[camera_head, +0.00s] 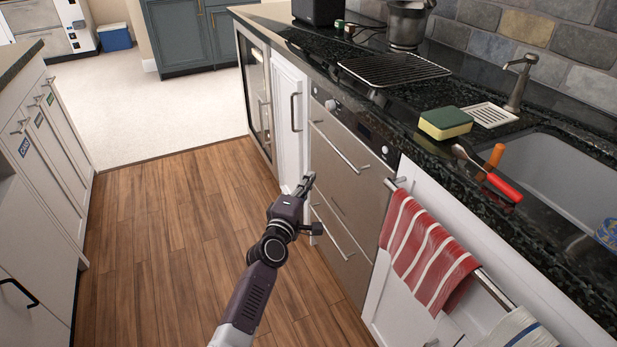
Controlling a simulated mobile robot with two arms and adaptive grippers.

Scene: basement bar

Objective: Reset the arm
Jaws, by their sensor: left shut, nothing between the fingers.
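My left gripper (307,184) is shut and empty. It is raised over the wood floor, in front of the steel drawer unit (342,180) under the counter. From this view I cannot tell whether its fingertips touch the drawer front. My left arm comes up from the bottom of the picture, extended forward. My right gripper is out of view.
The black counter (400,116) holds a sponge (445,122), orange and red-handled tools, a wire rack (395,68) and a sink (570,170). A striped red towel (425,250) hangs on a rail. White cabinets (45,150) stand left. The wood floor (165,235) between is clear.

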